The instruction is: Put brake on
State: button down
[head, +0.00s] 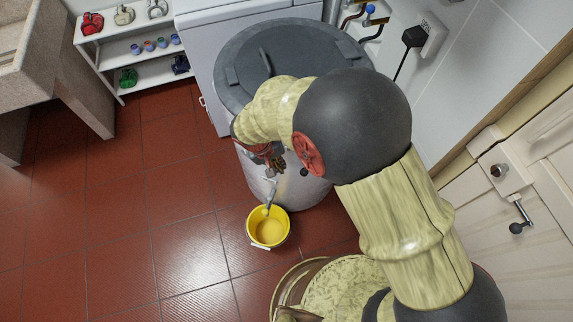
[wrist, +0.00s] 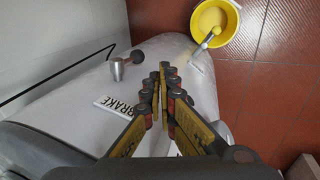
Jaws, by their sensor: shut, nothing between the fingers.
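The brake lever (wrist: 122,67), a metal stub with a short arm and dark ball end, stands out from the grey-white drum (wrist: 75,80) in the wrist view. A white label reading BRAKE (wrist: 118,105) is beside it. My gripper (wrist: 166,68) is shut and empty, its fingertips to the right of the lever and apart from it in the picture. In the head view my gripper (head: 272,163) is in front of the drum (head: 298,192), partly hidden by my arm. A small dark knob (head: 304,172) shows right of it; I cannot tell if it is the lever's end.
A yellow bucket (head: 252,230) stands on the red tiled floor (head: 185,190) below a spout (head: 271,195) on the drum. The drum has a grey lid (head: 300,48). Open floor lies left.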

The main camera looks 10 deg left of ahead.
jog(key=w+d+f+b, duration=0.3)
jog(key=d+f+b, duration=0.1)
jog(key=f, duration=0.5)
jog(key=shift+w+d, duration=0.35)
jog(key=shift+d, duration=0.25)
jog(key=shift+w+d+f+b, duration=0.35)
jog(key=shift+d+f+b, duration=0.1)
jog(key=shift+d, duration=0.2)
jog(key=shift+a, duration=0.1)
